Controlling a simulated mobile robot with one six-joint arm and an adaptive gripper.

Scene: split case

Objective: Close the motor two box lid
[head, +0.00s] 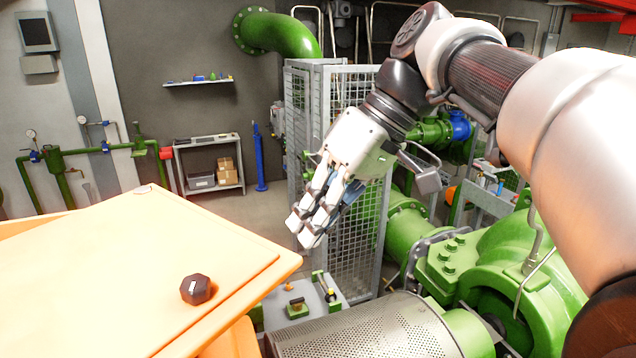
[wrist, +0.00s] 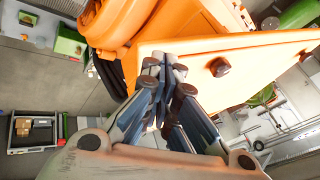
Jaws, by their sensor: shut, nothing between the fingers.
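A broad, flat orange panel, apparently the motor two box lid (head: 130,260), fills the lower left of the head view and lies at a slant. A dark eight-sided knob (head: 196,289) sits near its right corner. In the wrist view the orange panel (wrist: 190,58) and its dark knob (wrist: 220,67) show beyond the fingers. My gripper (head: 302,231) points down and left, to the right of the panel's edge and apparently apart from it. Its fingers (wrist: 166,66) are together and empty. I cannot tell how far the lid stands open.
A grey mesh cage (head: 352,230) stands just behind my gripper. A green pump (head: 480,265) and a perforated grey cover (head: 370,330) lie at lower right. Floor (head: 225,215) shows clear toward the back shelf (head: 208,160).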

